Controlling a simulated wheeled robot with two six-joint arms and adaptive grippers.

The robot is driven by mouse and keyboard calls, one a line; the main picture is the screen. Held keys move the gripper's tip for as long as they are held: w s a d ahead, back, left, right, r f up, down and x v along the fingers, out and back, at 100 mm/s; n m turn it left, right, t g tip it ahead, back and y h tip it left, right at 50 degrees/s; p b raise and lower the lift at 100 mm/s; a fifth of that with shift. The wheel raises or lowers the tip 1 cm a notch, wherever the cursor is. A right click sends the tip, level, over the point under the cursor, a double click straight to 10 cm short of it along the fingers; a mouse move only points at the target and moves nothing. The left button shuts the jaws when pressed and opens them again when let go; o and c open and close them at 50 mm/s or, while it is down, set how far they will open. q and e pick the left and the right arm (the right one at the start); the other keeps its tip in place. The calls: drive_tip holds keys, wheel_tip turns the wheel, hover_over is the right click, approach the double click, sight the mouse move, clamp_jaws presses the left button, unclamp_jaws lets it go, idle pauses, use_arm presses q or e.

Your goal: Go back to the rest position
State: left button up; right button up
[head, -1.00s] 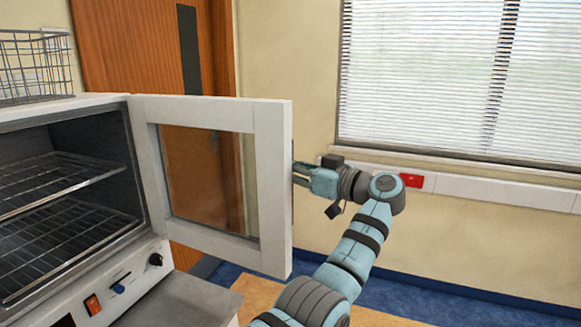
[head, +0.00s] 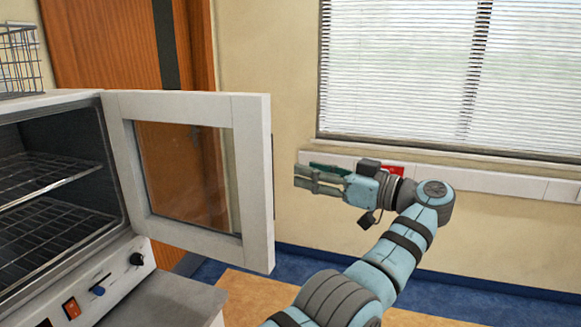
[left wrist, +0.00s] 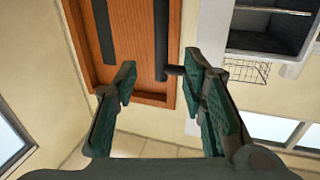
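My left gripper (head: 303,177) is to the right of the open oven door (head: 257,180) in the head view, with a visible gap between them. In the left wrist view its two green-padded fingers (left wrist: 160,75) are spread apart with nothing held between them. The oven (head: 60,190) is at the left of the head view, and its wire racks show inside. It also appears at the upper right of the left wrist view (left wrist: 285,22). My right gripper is in neither view.
A wire basket (head: 20,62) sits on top of the oven. A wooden door (head: 105,45), a wall with a window (head: 450,75) and a white wall rail (head: 490,184) stand behind. The space around my gripper looks clear.

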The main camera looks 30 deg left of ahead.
use_arm(q)
drive_tip(key=shift+d, duration=0.2)
drive_tip(key=shift+a, duration=0.1)
